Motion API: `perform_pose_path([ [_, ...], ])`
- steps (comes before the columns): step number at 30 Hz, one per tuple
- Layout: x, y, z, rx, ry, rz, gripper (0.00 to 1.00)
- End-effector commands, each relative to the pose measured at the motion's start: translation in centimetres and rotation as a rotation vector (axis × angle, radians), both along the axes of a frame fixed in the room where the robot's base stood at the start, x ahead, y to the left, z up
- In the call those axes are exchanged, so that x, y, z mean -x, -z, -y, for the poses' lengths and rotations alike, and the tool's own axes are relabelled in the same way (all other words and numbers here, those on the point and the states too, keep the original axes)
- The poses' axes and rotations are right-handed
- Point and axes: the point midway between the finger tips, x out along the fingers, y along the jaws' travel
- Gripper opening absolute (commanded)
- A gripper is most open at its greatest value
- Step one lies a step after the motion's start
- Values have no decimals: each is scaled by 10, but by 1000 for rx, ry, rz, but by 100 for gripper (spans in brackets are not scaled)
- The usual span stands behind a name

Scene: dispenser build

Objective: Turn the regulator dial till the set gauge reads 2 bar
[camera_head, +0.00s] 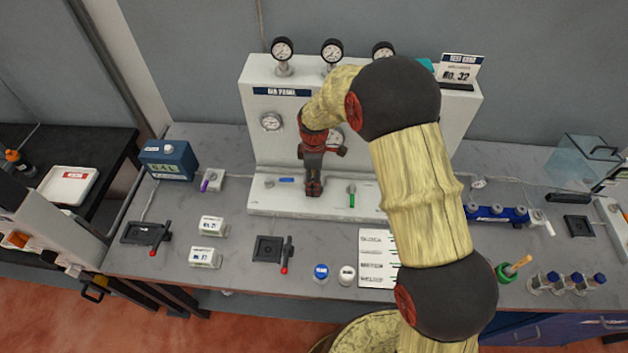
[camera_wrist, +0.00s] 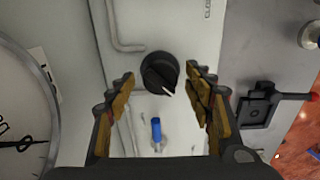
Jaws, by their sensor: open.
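The regulator dial (camera_wrist: 160,72) appears to be the round black knob with a white pointer line in the wrist view. The pointer slants down and right there. My gripper (camera_wrist: 161,79) is open, with one finger on each side of the knob and visible gaps. In the head view my gripper (camera_head: 313,186) hangs low before the gas panel (camera_head: 365,100) and hides the knob. A large gauge (camera_wrist: 20,125) is cut off at the left of the wrist view; its reading is unclear. I cannot tell which gauge is the set gauge.
A blue-handled valve (camera_wrist: 156,130) lies close below the knob in the wrist view. A green-handled valve (camera_head: 351,196) stands right of my gripper. Small gauges (camera_head: 282,50) top the panel. A black plate with a red-tipped lever (camera_head: 268,249) is on the bench.

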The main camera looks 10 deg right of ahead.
Motion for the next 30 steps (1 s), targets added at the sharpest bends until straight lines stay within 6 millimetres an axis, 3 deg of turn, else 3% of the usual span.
perform_pose_path([
  [5,0,0,0,0,0,0,51],
  [27,0,0,0,0,0,0,9],
  [30,0,0,0,0,1,0,8],
])
